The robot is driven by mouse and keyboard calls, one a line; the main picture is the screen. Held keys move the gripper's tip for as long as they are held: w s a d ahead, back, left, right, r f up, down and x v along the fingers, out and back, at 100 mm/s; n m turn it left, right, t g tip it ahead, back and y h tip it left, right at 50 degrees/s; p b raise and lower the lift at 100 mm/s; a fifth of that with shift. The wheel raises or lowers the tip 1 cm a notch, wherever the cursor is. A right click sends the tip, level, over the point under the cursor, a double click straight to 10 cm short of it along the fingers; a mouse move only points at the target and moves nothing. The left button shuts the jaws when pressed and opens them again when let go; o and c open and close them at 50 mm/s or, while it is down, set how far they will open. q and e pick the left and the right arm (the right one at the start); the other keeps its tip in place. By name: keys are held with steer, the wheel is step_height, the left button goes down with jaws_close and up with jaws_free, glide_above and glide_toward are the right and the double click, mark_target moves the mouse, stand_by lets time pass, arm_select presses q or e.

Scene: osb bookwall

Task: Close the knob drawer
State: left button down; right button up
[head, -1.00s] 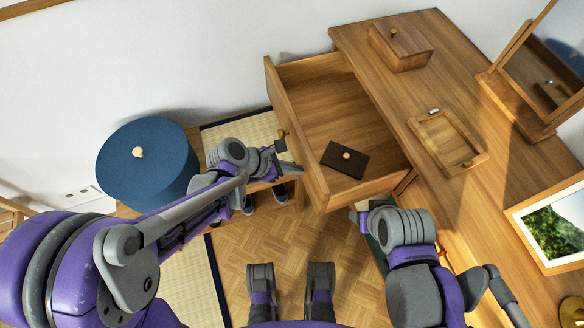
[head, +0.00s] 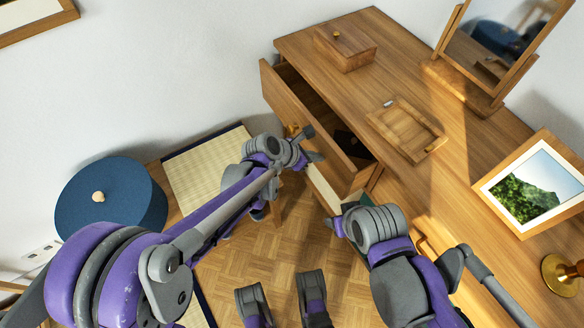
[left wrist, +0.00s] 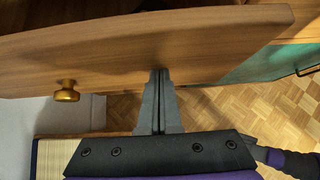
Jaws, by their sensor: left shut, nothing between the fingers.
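The knob drawer (head: 318,118) is partly open, its wooden front standing a little out from the dresser. A dark flat object (head: 350,143) lies inside it, mostly hidden. My left gripper (head: 308,145) is shut and empty at the outer face of the drawer front. In the left wrist view its closed fingertips (left wrist: 160,75) meet the lower part of the drawer front (left wrist: 180,40), and the brass knob (left wrist: 67,91) is to their left, apart from them. My right arm reaches in low beside the dresser; its gripper is mostly hidden behind its own wrist.
The dresser top (head: 345,75) holds a wooden box (head: 345,50), a shallow tray (head: 405,130), a mirror (head: 490,45) and a framed picture (head: 535,185). A blue round pouf (head: 110,198) stands at left.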

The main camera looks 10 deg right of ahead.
arm_select(q)
steer(key=w+d, duration=0.3)
steer(key=d, duration=0.6)
steer(key=shift+d, duration=0.15)
arm_select(e)
steer(key=shift+a, duration=0.1)
arm_select(q)
steer(key=shift+d+r, duration=0.1)
steer(key=shift+r, duration=0.05)
